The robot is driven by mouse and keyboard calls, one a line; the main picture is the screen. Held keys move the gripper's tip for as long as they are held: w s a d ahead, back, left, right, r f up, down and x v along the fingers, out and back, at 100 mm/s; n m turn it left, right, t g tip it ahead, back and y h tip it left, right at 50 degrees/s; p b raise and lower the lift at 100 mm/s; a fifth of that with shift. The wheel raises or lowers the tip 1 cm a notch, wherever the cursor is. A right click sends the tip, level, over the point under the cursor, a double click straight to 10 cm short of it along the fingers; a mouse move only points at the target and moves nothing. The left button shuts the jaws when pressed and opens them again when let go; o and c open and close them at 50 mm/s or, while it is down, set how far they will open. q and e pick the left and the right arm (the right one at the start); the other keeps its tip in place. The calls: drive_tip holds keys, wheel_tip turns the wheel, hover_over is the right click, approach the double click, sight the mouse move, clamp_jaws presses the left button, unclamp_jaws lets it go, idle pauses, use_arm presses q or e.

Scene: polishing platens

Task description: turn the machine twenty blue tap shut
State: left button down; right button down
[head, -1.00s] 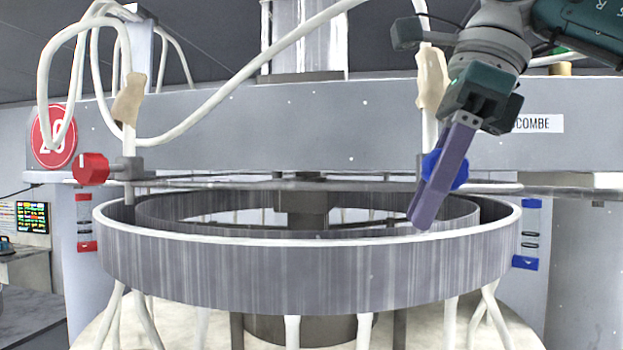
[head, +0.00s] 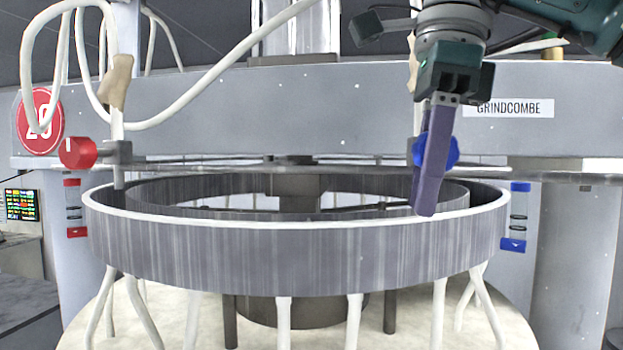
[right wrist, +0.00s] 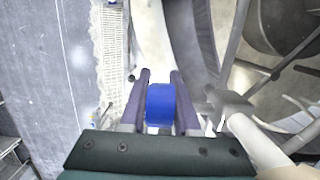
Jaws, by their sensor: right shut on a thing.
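The blue tap (head: 453,151) sits on the pipe at the right side of the machine marked 20, partly hidden behind my right gripper (head: 426,212). In the right wrist view the blue tap (right wrist: 160,104) lies between the two purple fingers of my right gripper (right wrist: 160,76), which is shut on it. The red round sign with 20 (head: 40,121) is on the machine's left side. My left gripper is not in view.
A red tap (head: 78,152) is on the left pipe. A large ring-shaped trough (head: 300,255) stands below the taps. White hoses (head: 205,75) loop above. A horizontal rod (head: 560,177) runs behind the gripper.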

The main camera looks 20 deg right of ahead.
drive_tip(key=c, duration=0.6)
unclamp_jaws()
drive_tip(key=shift+c, duration=0.2)
